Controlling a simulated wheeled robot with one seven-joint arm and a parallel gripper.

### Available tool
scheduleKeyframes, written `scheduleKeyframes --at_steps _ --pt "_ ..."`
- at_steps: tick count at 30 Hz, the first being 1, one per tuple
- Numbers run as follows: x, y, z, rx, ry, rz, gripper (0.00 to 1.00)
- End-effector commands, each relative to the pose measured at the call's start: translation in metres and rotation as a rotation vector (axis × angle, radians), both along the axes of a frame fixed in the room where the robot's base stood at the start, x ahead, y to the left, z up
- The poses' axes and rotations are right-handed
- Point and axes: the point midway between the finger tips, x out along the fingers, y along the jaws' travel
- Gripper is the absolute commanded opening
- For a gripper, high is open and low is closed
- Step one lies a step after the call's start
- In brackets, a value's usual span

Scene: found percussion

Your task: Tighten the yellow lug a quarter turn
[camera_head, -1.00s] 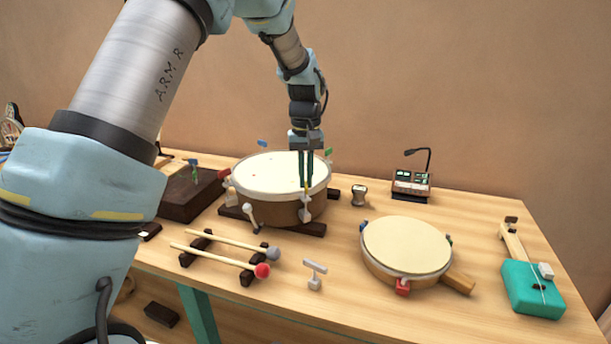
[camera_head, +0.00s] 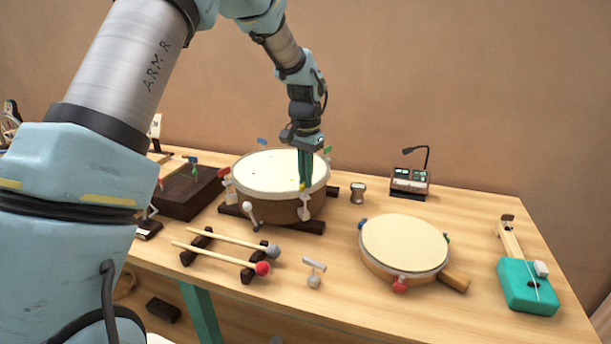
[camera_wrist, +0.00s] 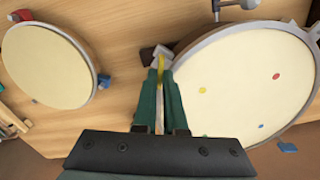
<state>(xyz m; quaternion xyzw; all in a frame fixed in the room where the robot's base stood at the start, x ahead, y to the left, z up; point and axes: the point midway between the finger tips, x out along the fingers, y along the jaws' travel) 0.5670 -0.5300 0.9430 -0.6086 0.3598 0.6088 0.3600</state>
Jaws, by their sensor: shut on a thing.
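A drum with a cream head (camera_head: 277,173) and brown shell stands on dark wooden bars. The yellow lug (camera_head: 302,188) is on its front right rim, mostly covered by my fingers. In the wrist view a yellow strip of the lug (camera_wrist: 161,62) shows between the fingertips, next to a grey bracket at the rim. My gripper (camera_head: 304,183) points down over the rim, its green fingers shut on the yellow lug; it also shows in the wrist view (camera_wrist: 160,76). A grey T-handled key (camera_head: 250,214) is at the drum's front left.
A round frame drum (camera_head: 404,245) with coloured lugs and a handle lies to the right. Two mallets (camera_head: 226,252) rest on dark bars in front. A small T-shaped tool (camera_head: 315,270) stands nearby. A mixer with microphone (camera_head: 409,182) and teal string instrument (camera_head: 527,287) are farther right.

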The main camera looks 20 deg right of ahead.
Motion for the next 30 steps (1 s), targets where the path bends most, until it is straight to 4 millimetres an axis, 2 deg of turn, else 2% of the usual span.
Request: scheduleKeyframes --at_steps 18,19,26,30 --pt "0.0004 -0.0006 0.0007 -0.001 -0.002 -0.038 0.00" --pt "0.0004 -0.0006 0.0007 -0.002 -0.002 -0.038 0.12" --pt "0.0001 -0.0003 0.0003 -0.001 0.000 -0.037 0.38" --pt "0.0000 -0.0002 0.0002 -0.001 0.000 -0.037 0.39"
